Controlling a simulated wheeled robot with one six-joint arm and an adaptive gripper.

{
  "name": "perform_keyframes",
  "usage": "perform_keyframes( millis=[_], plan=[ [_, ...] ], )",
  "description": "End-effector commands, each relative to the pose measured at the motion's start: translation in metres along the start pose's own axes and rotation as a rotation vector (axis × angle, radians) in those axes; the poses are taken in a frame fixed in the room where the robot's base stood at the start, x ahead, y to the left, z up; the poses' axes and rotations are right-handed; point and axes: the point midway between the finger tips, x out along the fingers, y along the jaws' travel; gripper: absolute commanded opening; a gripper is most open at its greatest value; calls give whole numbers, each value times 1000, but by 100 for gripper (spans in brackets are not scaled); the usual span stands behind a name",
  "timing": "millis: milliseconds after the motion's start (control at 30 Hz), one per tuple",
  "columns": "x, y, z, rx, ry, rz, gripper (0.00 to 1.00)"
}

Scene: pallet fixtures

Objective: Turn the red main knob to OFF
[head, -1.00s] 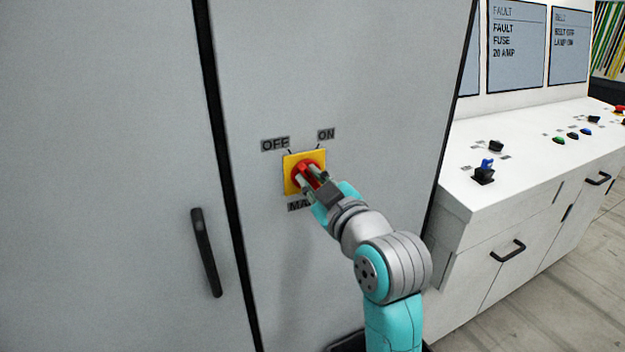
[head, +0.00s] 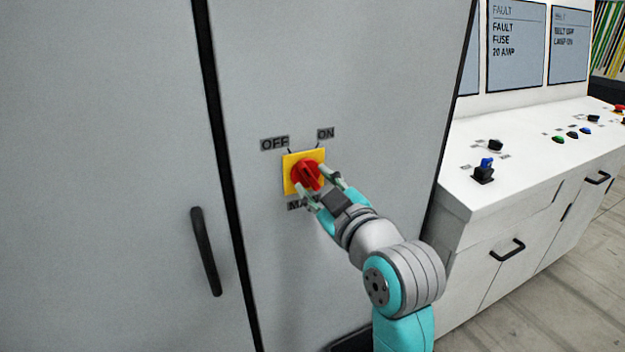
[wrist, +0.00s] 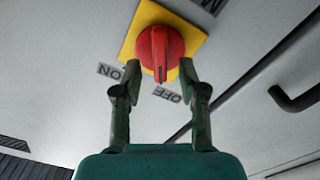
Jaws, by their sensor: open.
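The red main knob (head: 305,175) sits on a yellow plate (head: 290,182) on the grey cabinet door. The OFF label (head: 275,144) is at its upper left and the ON label (head: 326,134) at its upper right. The knob's raised grip slants toward the OFF side. In the wrist view the knob (wrist: 158,48) has its grip pointing down, close to the OFF label (wrist: 173,94). My gripper (head: 314,182) is open and empty in front of the knob. In the wrist view its fingers (wrist: 156,72) are spread apart, one on each side of the grip.
A black door handle (head: 206,252) is on the left cabinet door. A white control desk (head: 470,200) with a blue-topped switch (head: 484,170) and several buttons stands at the right.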

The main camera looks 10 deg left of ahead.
Motion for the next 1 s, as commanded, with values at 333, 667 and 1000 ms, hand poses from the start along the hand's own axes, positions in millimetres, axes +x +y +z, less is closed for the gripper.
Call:
perform_keyframes(
  millis=[333, 667, 1000],
  plan=[
    [-69, 0, 1, 0, -1, 1, 42],
    [-98, 0, 1, 0, 0, 0, 42],
    [-99, -1, 2, 1, -1, -1, 42]
  ],
)
